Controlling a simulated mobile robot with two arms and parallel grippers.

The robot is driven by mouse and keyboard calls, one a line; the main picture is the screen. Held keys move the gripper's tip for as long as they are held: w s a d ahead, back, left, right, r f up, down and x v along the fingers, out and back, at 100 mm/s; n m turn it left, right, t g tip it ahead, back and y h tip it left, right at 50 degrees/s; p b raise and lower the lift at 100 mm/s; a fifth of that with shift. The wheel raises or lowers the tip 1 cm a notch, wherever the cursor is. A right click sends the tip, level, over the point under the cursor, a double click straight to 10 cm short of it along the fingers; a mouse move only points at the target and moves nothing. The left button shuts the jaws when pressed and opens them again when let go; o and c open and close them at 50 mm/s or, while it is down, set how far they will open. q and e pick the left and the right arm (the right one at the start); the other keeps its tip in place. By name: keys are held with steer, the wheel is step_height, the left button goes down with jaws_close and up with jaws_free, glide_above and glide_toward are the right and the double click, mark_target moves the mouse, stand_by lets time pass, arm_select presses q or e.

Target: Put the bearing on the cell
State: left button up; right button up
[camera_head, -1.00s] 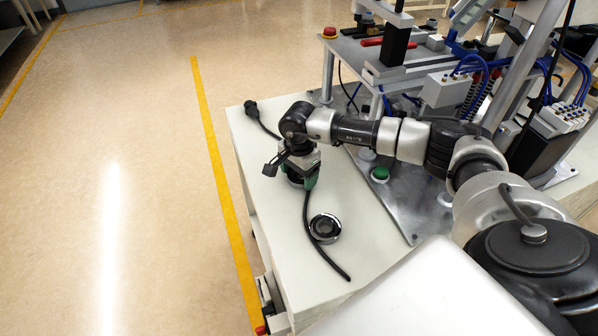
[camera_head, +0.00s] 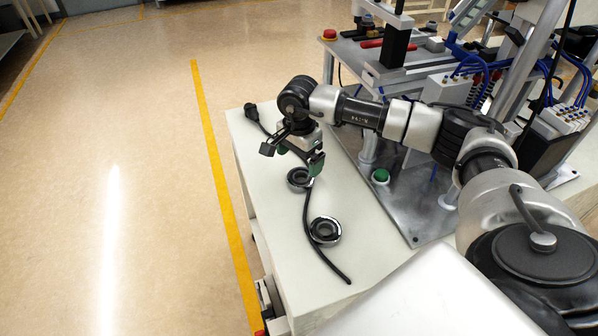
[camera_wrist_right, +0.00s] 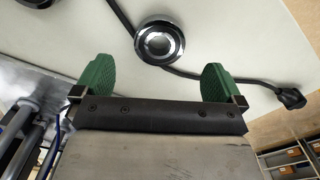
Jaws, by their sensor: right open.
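Two round dark bearings with shiny metal middles lie on the white table by the black cable: one bearing (camera_head: 298,180) below my right gripper, the other bearing (camera_head: 325,230) nearer the table's front. My right gripper (camera_head: 301,159) is open and empty, its green fingers above the first bearing and apart from it. In the right wrist view, a bearing (camera_wrist_right: 160,41) lies on the cable, beyond the open fingers (camera_wrist_right: 156,82) and between their lines. The cell (camera_head: 400,195) is the machine on a grey metal plate at the right. My left gripper is out of view.
The black cable (camera_head: 318,247) runs along the white table (camera_head: 265,190) to a plug (camera_head: 251,111) at the far left corner. A green button (camera_head: 380,176) and metal posts stand on the cell's plate. The table's left edge borders open floor.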

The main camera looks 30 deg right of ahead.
mark_target(299, 178)
step_height(299, 178, up, 6)
steer(key=shift+f, duration=0.2)
stand_by(0.5)
